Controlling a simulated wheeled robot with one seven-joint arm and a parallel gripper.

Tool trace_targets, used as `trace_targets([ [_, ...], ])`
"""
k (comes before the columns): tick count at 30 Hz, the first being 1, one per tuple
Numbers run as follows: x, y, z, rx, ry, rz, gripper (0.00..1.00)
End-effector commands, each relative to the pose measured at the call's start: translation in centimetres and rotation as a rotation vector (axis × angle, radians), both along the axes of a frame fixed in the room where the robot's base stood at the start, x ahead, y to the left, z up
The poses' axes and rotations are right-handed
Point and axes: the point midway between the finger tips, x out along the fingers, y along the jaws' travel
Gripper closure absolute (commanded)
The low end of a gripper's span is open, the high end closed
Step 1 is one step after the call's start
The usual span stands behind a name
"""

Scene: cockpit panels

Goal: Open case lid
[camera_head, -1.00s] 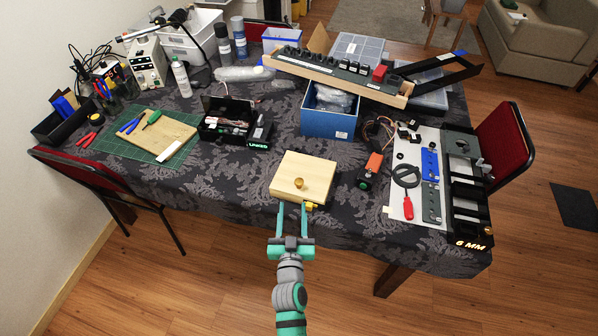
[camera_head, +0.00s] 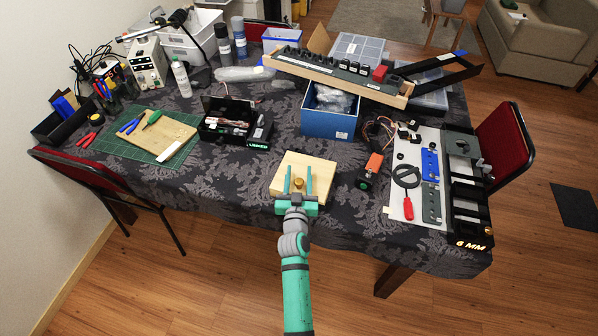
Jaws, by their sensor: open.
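A light wooden case (camera_head: 305,163) with a closed lid lies near the front edge of the table, in the middle of the view. A round brass knob (camera_head: 299,183) sits on its lid. My gripper (camera_head: 298,176) is open over the front part of the lid. Its two teal fingers point away from me, one on each side of the knob. I cannot tell whether the fingers touch the knob or lid. My gripper's body hides the case's front edge.
Left of the case stands an open black box (camera_head: 225,130) with tools inside. A blue bin (camera_head: 329,122) stands behind the case. An orange-and-black device (camera_head: 371,168) and a white panel (camera_head: 411,207) with a red screwdriver lie to the right. Patterned cloth around the case is clear.

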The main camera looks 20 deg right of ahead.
Motion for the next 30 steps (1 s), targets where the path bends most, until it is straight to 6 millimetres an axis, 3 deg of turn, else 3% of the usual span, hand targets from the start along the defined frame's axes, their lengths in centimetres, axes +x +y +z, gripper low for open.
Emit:
trace_targets([
  [14, 1.0, -0.7, 0.0, 0.000, 0.000, -0.004, 0.57],
  [19, 1.0, -0.5, 0.0, 0.001, 0.000, -0.001, 0.98],
  [30, 1.7, 0.0, 0.3, 0.009, 0.010, 0.007, 1.00],
])
